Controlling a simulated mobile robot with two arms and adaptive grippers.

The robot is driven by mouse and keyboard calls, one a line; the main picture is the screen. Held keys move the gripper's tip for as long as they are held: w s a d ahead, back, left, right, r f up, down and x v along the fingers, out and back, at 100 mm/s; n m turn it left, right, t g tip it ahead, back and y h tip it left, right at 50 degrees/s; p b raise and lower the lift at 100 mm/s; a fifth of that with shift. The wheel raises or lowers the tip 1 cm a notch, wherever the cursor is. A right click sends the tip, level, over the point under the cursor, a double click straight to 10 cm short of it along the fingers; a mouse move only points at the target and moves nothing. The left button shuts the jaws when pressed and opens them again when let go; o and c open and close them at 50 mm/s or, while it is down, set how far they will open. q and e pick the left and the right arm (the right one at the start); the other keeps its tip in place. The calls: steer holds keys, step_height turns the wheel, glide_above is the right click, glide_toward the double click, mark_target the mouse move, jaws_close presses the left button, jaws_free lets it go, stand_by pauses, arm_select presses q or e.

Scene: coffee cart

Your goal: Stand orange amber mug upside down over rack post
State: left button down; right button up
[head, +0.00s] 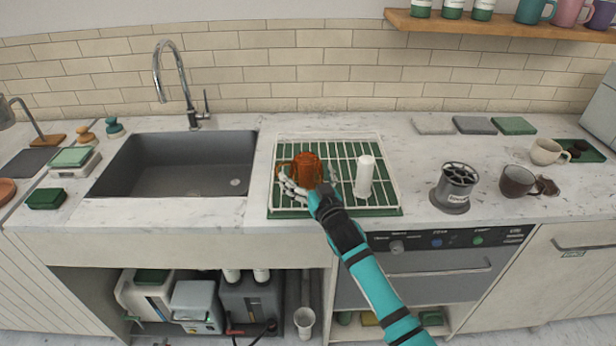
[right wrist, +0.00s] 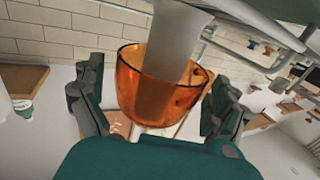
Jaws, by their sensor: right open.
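The orange amber mug (head: 307,168) is upside down on the left part of the wire rack (head: 344,150). In the right wrist view, which is inverted, a pale post runs into the mouth of the translucent mug (right wrist: 158,98). The mug is around this post. My right gripper (head: 305,183) is open, with its fingers on either side of the mug; they also show in the right wrist view (right wrist: 152,88). I cannot tell whether they touch it. A white rack post (head: 365,176) stands bare to the right. My left gripper is not in view.
The sink (head: 175,165) with a tall faucet (head: 172,80) lies left of the rack. A grey rinser-like cylinder (head: 456,188) and a dark mug (head: 517,181) stand to the right. A wooden shelf (head: 500,27) hangs above. Some counter right of the rack is clear.

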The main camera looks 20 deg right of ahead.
steer(key=s, duration=1.2)
steer(key=s+f+g, duration=0.5)
steer(key=s, duration=0.5)
steer(key=s+f+n+g+h, duration=0.1)
steer(key=s+f+g, duration=0.4)
steer(key=s, duration=0.5)
steer(key=s+f+g, duration=0.4)
steer(key=s+g, duration=0.1)
steer(key=s, duration=0.5)
step_height(320, 180, down, 27)
steer(key=s, duration=0.2)
steer(key=s+d+f+g, duration=0.1)
steer(key=s+d+f, duration=0.1)
steer(key=s+f, duration=0.6)
step_height(320, 180, down, 2)
steer(key=shift+f+n+g, duration=0.15)
steer(key=shift+n+g, duration=0.15)
steer(key=s+f, duration=0.1)
steer(key=s, duration=0.1)
steer(key=s+d+f, duration=0.1)
steer(key=s+f, duration=0.1)
steer(key=s, duration=0.1)
steer(key=s+f, duration=0.1)
steer(key=s, duration=0.2)
steer(key=shift+d+f, duration=0.25)
steer(key=shift+f, duration=0.05)
